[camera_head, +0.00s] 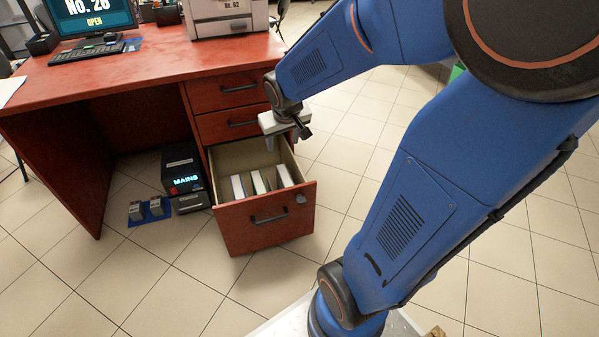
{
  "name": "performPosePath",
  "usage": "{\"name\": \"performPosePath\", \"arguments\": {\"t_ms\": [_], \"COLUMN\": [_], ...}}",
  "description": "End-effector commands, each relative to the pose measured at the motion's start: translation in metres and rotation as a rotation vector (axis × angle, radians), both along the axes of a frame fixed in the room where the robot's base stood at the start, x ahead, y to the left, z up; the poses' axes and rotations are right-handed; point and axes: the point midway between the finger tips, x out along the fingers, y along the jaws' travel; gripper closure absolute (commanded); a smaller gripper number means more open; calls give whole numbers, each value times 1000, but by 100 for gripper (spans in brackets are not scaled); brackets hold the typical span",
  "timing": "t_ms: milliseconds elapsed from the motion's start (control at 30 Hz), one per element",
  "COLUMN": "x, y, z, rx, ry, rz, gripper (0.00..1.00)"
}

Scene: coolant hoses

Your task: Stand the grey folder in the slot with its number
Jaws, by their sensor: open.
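The bottom desk drawer (228,214) is pulled open, and a few pale upright pieces (238,187) stand in it with gaps between them. I cannot tell whether these are folders or dividers, which one is the grey folder, or read any slot number. My gripper (287,140) is open and points down over the back right part of the drawer. I see nothing held in it. The arm end hides part of the drawer's back right corner.
The red desk (150,60) carries a monitor (92,15) reading "No. 26 OPEN", a keyboard (87,52) and a machine marked "No. 62" (225,18). A black "MAINS" box (182,165) and a blue mat (150,219) with two grey items lie left of the drawer. Tiled floor is clear in front.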

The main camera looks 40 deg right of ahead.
Motion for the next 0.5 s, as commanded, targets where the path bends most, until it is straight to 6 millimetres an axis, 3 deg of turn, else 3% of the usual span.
{"name": "performPosePath", "arguments": {"t_ms": [200, 500], "x": [-53, -132], "y": [27, 60], "z": [38, 70], "rx": [12, 44], "ry": [-9, -9], "rz": [39, 108], "gripper": [46, 46]}}
